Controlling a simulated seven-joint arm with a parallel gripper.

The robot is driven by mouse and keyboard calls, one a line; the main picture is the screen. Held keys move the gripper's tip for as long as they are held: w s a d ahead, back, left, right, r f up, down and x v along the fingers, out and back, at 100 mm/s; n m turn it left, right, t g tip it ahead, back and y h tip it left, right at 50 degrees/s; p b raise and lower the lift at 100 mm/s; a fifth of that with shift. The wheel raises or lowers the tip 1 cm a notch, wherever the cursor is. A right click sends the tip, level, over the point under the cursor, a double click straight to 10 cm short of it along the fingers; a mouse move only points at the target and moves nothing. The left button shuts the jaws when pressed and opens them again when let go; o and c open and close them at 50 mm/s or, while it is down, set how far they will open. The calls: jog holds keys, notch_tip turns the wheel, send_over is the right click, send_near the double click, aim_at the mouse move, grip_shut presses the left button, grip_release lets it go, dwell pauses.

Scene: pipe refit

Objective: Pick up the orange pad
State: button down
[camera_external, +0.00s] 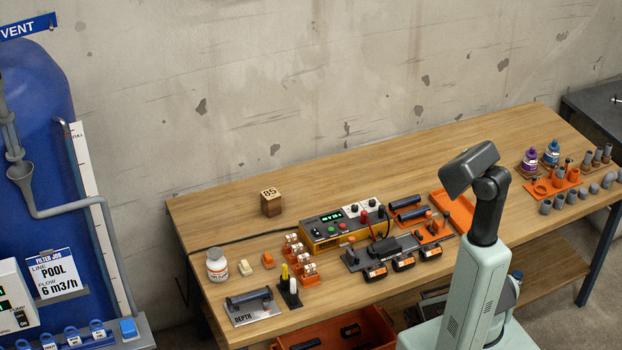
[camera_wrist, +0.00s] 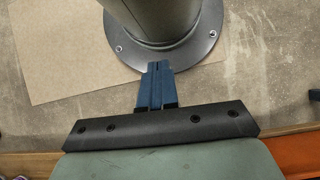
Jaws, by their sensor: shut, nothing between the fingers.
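The orange pad (camera_external: 268,260) is a small block lying on the wooden bench top, towards its left end. A similar cream pad (camera_external: 245,268) lies just left of it. My gripper (camera_wrist: 157,68) shows in the wrist view with its two blue fingers together and nothing between them. It points at the area beside a round grey bolted base plate, far from the pad. In the external view my arm stands upright at the right front of the bench, and its fingers cannot be made out. The pad does not show in the wrist view.
Orange clips (camera_external: 302,262) and a yellow-capped marker (camera_external: 285,276) stand right and front. A wooden cube (camera_external: 271,202) sits behind, and a yellow-edged instrument box (camera_external: 340,232) stands to the right.

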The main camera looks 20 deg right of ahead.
jog(key=c, duration=1.8)
grip_release()
jog(key=o, duration=1.2)
